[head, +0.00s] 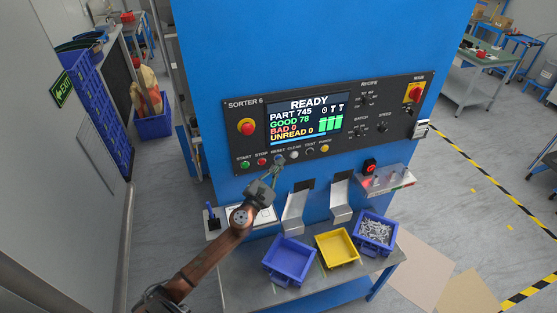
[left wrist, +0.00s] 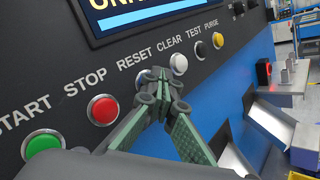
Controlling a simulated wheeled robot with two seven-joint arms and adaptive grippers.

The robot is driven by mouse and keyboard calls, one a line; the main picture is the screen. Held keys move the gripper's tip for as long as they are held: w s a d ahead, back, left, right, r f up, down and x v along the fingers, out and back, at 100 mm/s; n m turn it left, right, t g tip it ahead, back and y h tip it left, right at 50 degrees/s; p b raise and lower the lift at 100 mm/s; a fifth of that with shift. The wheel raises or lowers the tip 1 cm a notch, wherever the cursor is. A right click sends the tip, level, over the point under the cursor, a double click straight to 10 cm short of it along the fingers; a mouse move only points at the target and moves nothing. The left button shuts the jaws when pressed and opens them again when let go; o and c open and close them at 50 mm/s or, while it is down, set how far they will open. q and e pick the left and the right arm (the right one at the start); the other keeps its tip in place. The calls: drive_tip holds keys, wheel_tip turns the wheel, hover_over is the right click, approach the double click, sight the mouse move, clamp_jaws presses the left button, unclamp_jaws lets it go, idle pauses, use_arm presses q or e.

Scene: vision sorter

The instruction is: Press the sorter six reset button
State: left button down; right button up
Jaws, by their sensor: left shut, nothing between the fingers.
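The sorter six panel (head: 340,118) has a row of labelled buttons under its screen, which reads READY. The reset button (head: 278,158) is third in the row, between the red stop button (head: 262,161) and the white clear button (head: 294,154). My left gripper (head: 275,168) is shut and empty, with its fingertips just in front of the reset button. In the left wrist view the fingertips (left wrist: 156,82) lie below the RESET label and hide most or all of that button. I cannot tell whether they touch it. My right gripper is out of view.
A green start button (left wrist: 43,145) is left of stop. Black test (left wrist: 201,49) and yellow purge (left wrist: 218,40) buttons are to the right. Below the panel, metal chutes lead towards a blue bin (head: 290,278), a yellow bin (head: 337,262) and a blue bin of metal parts (head: 361,246).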

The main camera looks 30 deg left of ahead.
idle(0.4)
use_arm(q)
drive_tip(key=shift+s+d+p, duration=0.3)
drive_tip(key=shift+s+d, duration=0.25)
drive_tip(key=shift+d, duration=0.05)
drive_tip(key=s+d+p, duration=0.1)
drive_tip(key=s+d, duration=0.2)
drive_tip(key=shift+s+d+p, duration=0.1)
drive_tip(key=shift+d+p, duration=0.3)
drive_tip(key=shift+a, duration=0.1)
idle(0.8)
